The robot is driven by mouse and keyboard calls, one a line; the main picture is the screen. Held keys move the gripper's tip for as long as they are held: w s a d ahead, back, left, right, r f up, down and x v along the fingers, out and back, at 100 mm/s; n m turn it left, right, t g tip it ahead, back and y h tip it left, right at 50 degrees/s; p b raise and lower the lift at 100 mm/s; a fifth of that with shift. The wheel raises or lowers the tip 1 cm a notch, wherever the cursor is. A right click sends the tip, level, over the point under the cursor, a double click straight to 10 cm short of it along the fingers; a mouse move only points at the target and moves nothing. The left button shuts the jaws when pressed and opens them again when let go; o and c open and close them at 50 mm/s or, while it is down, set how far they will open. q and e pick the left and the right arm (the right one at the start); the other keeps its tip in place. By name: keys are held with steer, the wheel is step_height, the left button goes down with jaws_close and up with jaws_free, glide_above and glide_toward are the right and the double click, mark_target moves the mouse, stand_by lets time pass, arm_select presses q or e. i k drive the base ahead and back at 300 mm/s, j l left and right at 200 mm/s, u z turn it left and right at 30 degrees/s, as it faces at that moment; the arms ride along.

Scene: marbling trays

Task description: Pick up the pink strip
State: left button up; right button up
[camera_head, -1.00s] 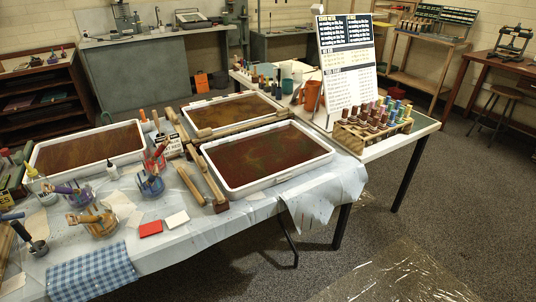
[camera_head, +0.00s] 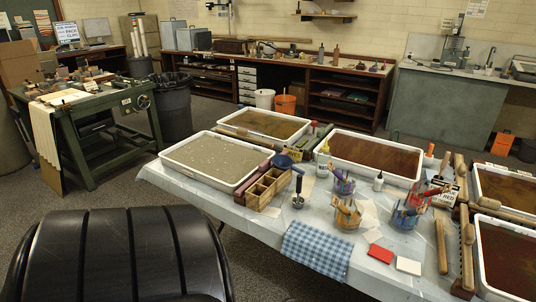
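I cannot make out a pink strip for certain in this view. A red block (camera_head: 380,253) and a white block (camera_head: 408,265) lie flat near the front edge of the table with the pale blue cover (camera_head: 330,200). A dull reddish-purple bar (camera_head: 254,173) lies between the grey-filled tray (camera_head: 207,146) and the divided wooden box (camera_head: 268,187); it is too small to tell what it is. Neither of my grippers is in view.
A large black ribbed surface (camera_head: 110,255), like a chair back, fills the lower left. Jars of tools (camera_head: 346,215) and a checked cloth (camera_head: 317,248) crowd the table.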

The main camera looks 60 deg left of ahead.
mark_target(266, 165)
steer(key=u, duration=2.4)
steer(key=i+z, duration=0.1)
steer(key=z, duration=0.45)
steer(key=i+j+z, duration=0.35)
steer(key=j, duration=0.3)
steer(key=i+j+z, duration=0.2)
steer(key=j, duration=0.2)
steer(key=i+j+z, duration=0.2)
steer(key=j, duration=0.15)
steer(key=j+z, duration=0.15)
steer(key=j, duration=0.25)
steer(key=i, duration=0.05)
